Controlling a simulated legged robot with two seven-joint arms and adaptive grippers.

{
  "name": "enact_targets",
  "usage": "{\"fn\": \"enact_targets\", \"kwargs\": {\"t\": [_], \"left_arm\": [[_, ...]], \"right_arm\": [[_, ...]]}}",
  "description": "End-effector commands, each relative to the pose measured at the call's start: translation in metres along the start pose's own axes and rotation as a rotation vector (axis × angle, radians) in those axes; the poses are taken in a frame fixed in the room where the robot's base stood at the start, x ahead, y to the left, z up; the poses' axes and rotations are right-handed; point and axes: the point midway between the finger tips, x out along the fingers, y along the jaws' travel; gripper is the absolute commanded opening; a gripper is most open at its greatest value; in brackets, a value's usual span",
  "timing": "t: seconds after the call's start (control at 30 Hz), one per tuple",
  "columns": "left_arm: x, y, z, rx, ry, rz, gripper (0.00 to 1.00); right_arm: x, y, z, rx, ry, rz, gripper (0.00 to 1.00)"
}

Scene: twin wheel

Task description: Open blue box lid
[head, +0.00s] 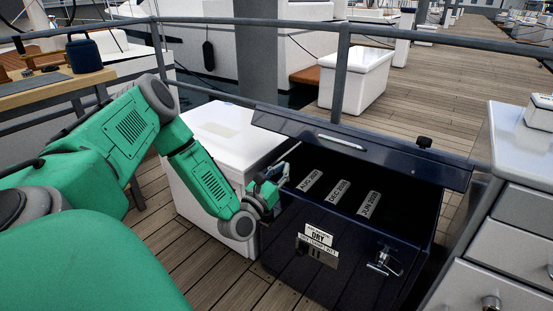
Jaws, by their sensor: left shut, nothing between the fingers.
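The dark blue box (290,260) stands on the deck right of centre, with a white label and a metal latch on its front. Its lid (380,152) is raised along the back, and the dark inside of the box shows below it. Several date tags, such as one reading AUG 2021 (311,180), show inside. My left gripper (277,180) is shut and empty at the box's left edge, below the lid's left end. I cannot tell whether it touches the box or lid. My right gripper is out of view.
A white chest (215,130) stands close on the left of the box, under my left arm. A grey drawer cabinet (515,215) stands close on the right. A metal railing (341,75) runs behind the box. Bare deck (165,235) shows at front left.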

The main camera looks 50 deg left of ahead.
Motion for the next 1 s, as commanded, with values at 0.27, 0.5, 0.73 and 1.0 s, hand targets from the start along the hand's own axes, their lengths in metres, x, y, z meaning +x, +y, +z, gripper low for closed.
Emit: {"fn": "enact_targets", "kwargs": {"t": [0.27,0.5,0.73,1.0], "left_arm": [[0.050,0.000,0.014,-0.001,-0.003,0.001,0.00],[0.063,-0.001,0.027,0.001,0.000,-0.001,0.00],[0.064,-0.001,0.028,0.001,0.002,-0.001,0.00],[0.065,-0.002,0.032,0.000,0.007,-0.001,0.00]], "right_arm": [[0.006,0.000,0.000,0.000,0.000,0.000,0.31],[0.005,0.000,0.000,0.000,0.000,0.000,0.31],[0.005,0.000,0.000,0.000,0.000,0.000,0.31],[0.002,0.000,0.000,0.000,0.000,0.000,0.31]]}}
